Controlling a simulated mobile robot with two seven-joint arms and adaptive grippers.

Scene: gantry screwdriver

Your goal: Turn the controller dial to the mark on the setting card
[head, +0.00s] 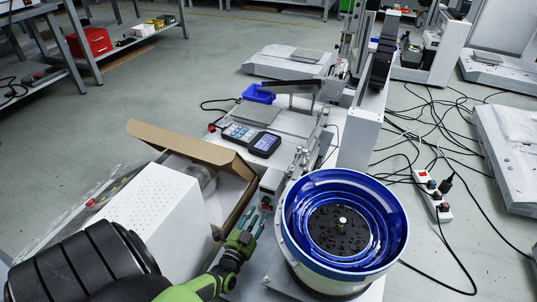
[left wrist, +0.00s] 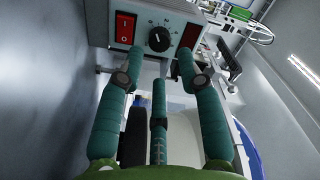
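The controller (left wrist: 145,12) is a light grey box at the top of the left wrist view. Its front has a red rocker switch (left wrist: 125,28), a black round dial (left wrist: 159,39) with small printed marks around it, and a dark red panel (left wrist: 190,38). The dial's exact setting is too small to read. My left gripper (left wrist: 160,62) has its teal fingers spread, with the dial between and just beyond the tips; nothing is held. It also shows in the head view (head: 256,213), low centre. I cannot make out the setting card. My right gripper is out of view.
A blue bowl feeder (head: 398,225) stands right of my left gripper. An open cardboard box (head: 185,147) and a white perforated box (head: 153,205) are at its left. Two handheld units (head: 264,144) lie behind. Cables and a power strip (head: 433,195) are on the floor at right.

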